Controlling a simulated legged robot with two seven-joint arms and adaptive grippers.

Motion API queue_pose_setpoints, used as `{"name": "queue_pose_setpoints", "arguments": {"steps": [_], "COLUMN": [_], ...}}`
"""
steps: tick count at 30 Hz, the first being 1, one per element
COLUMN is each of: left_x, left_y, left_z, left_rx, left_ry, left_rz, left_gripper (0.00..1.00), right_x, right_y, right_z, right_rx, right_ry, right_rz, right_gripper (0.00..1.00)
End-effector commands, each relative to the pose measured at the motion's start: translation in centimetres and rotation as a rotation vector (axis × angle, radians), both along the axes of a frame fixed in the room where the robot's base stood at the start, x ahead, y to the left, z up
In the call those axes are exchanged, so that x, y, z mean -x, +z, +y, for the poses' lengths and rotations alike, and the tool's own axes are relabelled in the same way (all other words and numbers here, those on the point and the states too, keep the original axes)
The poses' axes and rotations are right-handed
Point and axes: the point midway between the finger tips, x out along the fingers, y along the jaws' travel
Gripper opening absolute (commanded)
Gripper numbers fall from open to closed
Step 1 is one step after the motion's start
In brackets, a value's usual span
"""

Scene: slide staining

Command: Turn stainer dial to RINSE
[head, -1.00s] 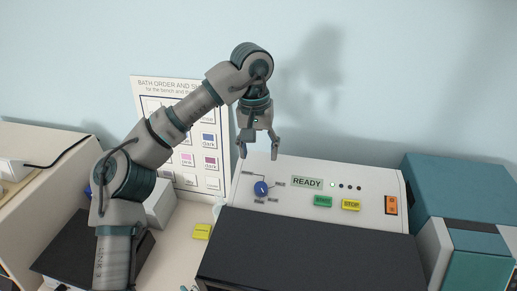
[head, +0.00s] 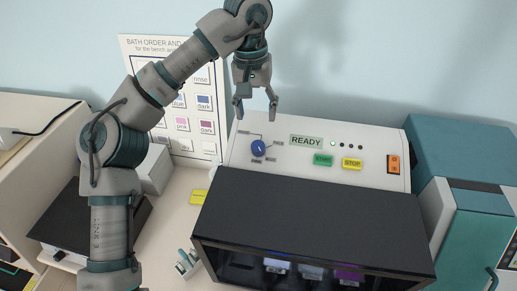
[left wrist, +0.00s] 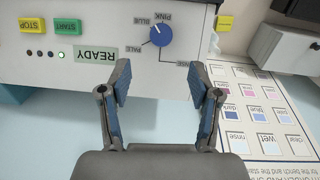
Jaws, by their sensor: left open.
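The blue stainer dial (head: 258,147) is on the sloped white panel (head: 312,180) of the stainer. In the left wrist view, the dial (left wrist: 161,35) shows a white pointer mark toward the BLUE and PINK labels. PALE is at its lower left, and a partly hidden label ending in "NSE" is at its lower right. My left gripper (head: 255,112) is open and empty, pointing down above the dial in the picture, apart from it. In the left wrist view, its two fingers (left wrist: 160,78) frame the space just below the dial. My right gripper is out of view.
The panel also has a READY display (head: 306,141), a green START button (head: 323,160), a yellow STOP button (head: 352,164) and an orange switch (head: 394,164). A dark hood (head: 315,215) lies in front. A bath-order poster (head: 127,60) stands behind my left arm.

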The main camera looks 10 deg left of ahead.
Motion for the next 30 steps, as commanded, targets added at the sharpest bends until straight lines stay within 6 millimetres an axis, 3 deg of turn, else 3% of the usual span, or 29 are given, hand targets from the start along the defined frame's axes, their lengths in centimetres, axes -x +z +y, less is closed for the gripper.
{"name": "queue_pose_setpoints", "arguments": {"steps": [1, 3, 12, 18, 26, 30], "left_x": [0.0, 0.1, 0.2, 0.2, 0.2, 0.2], "left_y": [-1.9, -3.5, -8.6, -10.1, -10.2, -10.2], "left_z": [-0.1, -0.1, -0.4, -0.6, -0.6, -0.6], "left_rx": [0.001, 0.001, 0.000, 0.001, 0.002, 0.002], "left_ry": [-0.003, -0.003, 0.000, 0.001, 0.001, 0.000], "left_rz": [0.003, 0.003, -0.003, -0.003, -0.003, -0.003], "left_gripper": [0.63, 0.63, 0.63, 0.63, 0.63, 0.33], "right_x": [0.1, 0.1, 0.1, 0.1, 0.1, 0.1], "right_y": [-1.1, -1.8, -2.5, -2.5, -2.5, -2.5], "right_z": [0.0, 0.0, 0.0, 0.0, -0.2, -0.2], "right_rx": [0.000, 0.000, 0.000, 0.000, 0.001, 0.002], "right_ry": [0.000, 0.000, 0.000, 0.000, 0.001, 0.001], "right_rz": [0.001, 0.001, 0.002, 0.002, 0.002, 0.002], "right_gripper": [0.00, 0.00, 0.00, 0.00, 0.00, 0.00]}}
